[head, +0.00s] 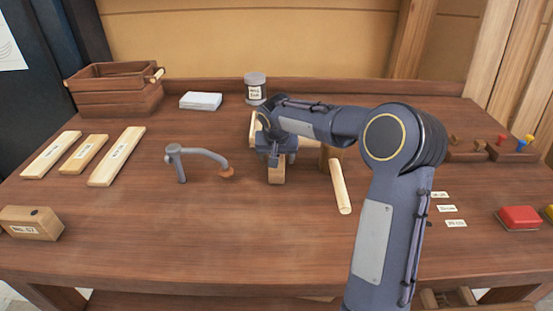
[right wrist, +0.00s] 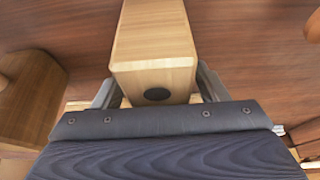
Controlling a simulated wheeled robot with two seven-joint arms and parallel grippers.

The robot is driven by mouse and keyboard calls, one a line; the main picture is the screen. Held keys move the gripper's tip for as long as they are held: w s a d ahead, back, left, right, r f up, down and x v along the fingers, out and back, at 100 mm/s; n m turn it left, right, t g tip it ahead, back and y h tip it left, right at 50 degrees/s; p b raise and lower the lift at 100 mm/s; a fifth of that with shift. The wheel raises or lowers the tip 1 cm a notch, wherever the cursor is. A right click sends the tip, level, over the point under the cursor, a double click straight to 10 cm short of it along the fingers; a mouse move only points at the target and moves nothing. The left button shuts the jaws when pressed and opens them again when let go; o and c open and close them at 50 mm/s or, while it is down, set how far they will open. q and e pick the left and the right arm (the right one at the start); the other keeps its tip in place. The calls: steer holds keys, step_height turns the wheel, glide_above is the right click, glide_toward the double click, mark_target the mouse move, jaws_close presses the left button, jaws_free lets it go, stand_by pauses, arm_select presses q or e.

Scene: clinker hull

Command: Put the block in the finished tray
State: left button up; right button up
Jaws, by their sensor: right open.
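A light wooden block (right wrist: 155,35) with a dark round spot on its near end lies between the fingers of my right gripper (right wrist: 158,88) in the right wrist view. The fingers are open on either side of it; contact is not clear. In the head view my right gripper (head: 277,155) points down at mid-table, and a piece of the block (head: 276,175) shows below it; the arm hides the rest. A similar block (head: 30,223) with a number label sits at the left front edge. I cannot tell which container is the finished tray. My left gripper is not in view.
A slatted wooden crate (head: 118,103) stands at the back left, near several labelled planks (head: 116,157). A grey clamp-like tool (head: 195,155) lies left of my gripper, a dowel (head: 341,187) right of it. A jar (head: 255,90) stands behind. The front middle is clear.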

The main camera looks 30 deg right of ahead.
steer(key=shift+c, duration=0.5)
steer(key=c, duration=1.3)
